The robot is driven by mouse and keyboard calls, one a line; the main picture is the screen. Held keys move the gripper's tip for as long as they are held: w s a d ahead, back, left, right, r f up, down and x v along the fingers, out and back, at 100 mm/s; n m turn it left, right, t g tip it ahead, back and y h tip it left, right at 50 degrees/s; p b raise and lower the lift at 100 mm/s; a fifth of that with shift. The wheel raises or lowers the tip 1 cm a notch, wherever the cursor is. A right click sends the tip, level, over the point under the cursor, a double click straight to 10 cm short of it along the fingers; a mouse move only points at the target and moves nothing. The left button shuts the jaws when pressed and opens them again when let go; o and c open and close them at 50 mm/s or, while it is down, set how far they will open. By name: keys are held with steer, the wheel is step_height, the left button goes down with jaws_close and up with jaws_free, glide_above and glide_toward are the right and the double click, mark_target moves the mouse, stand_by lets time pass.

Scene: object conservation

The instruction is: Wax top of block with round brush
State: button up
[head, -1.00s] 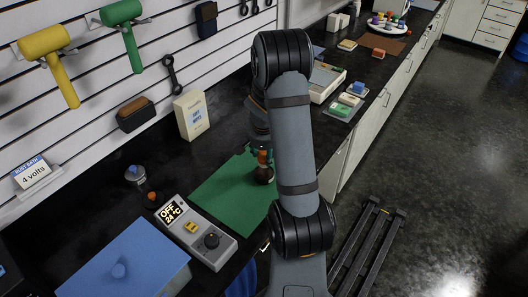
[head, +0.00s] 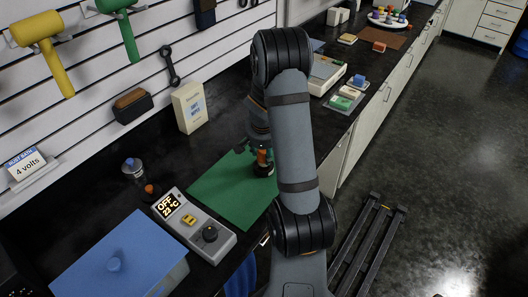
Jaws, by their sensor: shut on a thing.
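My gripper (head: 261,148) is low over the green mat (head: 222,198), partly hidden behind my arm. It is shut on the orange handle of the round brush (head: 263,168). The brush stands upright with its dark round head down, at the right part of the mat. I cannot make out the block; whether it is under the brush head or behind my arm, I cannot tell.
A grey control box (head: 195,224) reading OFF, 23 °C and a blue-lidded box (head: 120,258) stand at the front left. A blue-topped jar (head: 133,168) and a cream carton (head: 189,108) stand near the wall. Blocks on a tray (head: 346,98) lie beyond my arm.

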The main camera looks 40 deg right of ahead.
mark_target(264, 152)
steer(key=shift+f+b, duration=0.5)
steer(key=shift+b, duration=0.15)
steer(key=shift+c, duration=0.2)
stand_by(1.5)
step_height(264, 152, up, 7)
steer(key=p, duration=0.6)
stand_by(0.8)
